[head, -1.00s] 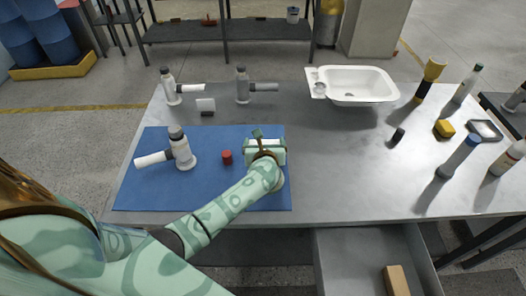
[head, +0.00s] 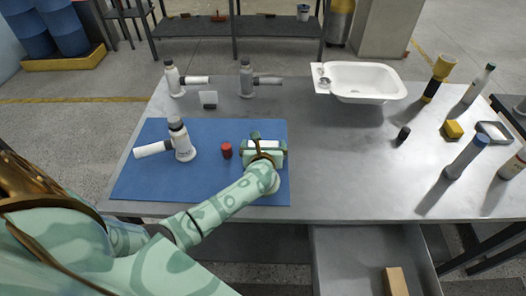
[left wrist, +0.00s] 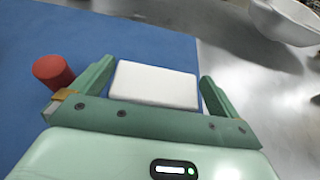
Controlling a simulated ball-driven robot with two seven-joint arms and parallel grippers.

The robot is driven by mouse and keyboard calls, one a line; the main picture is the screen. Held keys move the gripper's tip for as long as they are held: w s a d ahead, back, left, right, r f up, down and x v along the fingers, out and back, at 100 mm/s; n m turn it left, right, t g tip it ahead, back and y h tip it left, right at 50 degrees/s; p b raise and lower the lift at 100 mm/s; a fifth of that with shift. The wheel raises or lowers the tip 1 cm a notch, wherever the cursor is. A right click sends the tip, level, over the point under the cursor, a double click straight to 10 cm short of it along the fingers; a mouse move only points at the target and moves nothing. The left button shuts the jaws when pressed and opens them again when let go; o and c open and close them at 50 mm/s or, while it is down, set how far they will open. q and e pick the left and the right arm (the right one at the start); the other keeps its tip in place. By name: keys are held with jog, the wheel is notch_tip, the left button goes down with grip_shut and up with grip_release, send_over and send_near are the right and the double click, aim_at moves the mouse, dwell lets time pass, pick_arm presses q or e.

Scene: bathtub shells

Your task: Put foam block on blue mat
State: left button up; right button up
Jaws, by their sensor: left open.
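The foam block looks like a white rectangular block (left wrist: 155,85), flat on the blue mat (left wrist: 40,20) near the mat's right edge. In the head view only a strip of the white block (head: 270,145) shows past my left gripper (head: 264,152), and the mat (head: 215,190) lies at the table's front left. In the left wrist view my left gripper (left wrist: 157,88) is open, with one finger on each side of the block. A narrow gap shows at the right finger; contact on the left is hard to tell. My right gripper is not in view.
A red cylinder (head: 227,150) stands on the mat just left of the gripper. A white-grey pipe fitting (head: 183,145) stands further left. A white basin (head: 365,82) sits at the back. An open drawer (head: 345,260) juts below the front edge. The table's middle is bare.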

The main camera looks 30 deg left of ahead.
pick_arm(q)
jog(key=p+v, duration=0.2)
jog(key=v, duration=0.8)
jog(key=shift+s+d+r, duration=0.15)
jog(key=shift+d+r, duration=0.05)
jog(key=shift+s+d+r, duration=0.1)
jog(key=shift+s+d, duration=0.05)
jog(key=shift+s, duration=0.15)
